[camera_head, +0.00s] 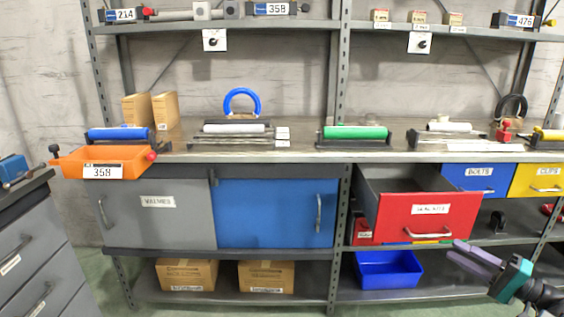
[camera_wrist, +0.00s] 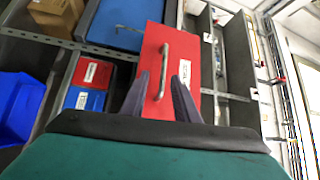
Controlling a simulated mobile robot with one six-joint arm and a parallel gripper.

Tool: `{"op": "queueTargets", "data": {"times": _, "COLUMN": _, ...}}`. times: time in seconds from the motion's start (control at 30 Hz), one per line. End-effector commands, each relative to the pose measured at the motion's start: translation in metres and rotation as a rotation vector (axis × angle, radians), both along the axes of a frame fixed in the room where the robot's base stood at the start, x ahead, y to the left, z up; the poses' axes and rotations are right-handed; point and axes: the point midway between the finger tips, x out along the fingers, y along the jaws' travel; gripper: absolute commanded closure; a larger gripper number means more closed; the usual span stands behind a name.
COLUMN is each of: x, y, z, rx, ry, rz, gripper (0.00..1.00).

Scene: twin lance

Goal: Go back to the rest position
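My gripper (camera_head: 473,258) is at the lower right in the head view, in front of the shelving and below the red drawer (camera_head: 426,219). Its two purple-grey fingers stand apart with nothing between them. In the wrist view the gripper (camera_wrist: 168,82) shows the fingers spread on both sides of the lower part of the red drawer's handle (camera_wrist: 164,70), which lies beyond them. The red drawer is pulled out from under the worktop, and its grey inside shows in the head view. Contact between fingers and handle is not visible.
A blue drawer (camera_head: 481,178) and a yellow drawer (camera_head: 537,180) are shut to the right of the red one. A blue bin (camera_head: 388,284) stands on the low shelf. An orange bin (camera_head: 130,158) juts from the worktop (camera_head: 300,150) at left. A grey cabinet (camera_head: 30,250) stands at far left.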

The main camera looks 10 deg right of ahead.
Motion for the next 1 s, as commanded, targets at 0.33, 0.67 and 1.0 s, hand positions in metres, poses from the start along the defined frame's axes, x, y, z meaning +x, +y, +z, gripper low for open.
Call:
{"op": "queueTargets", "data": {"times": 0.33, "x": 0.052, "y": 0.058, "z": -0.048, "rx": 0.017, "ry": 0.189, "rz": 0.088, "gripper": 0.72}}
{"op": "queueTargets", "data": {"times": 0.67, "x": 0.091, "y": 0.143, "z": -0.118, "rx": -0.014, "ry": 0.439, "rz": 0.205, "gripper": 0.72}}
{"op": "queueTargets", "data": {"times": 1.0, "x": 0.098, "y": 0.235, "z": -0.184, "rx": -0.102, "ry": 0.683, "rz": 0.338, "gripper": 0.72}}
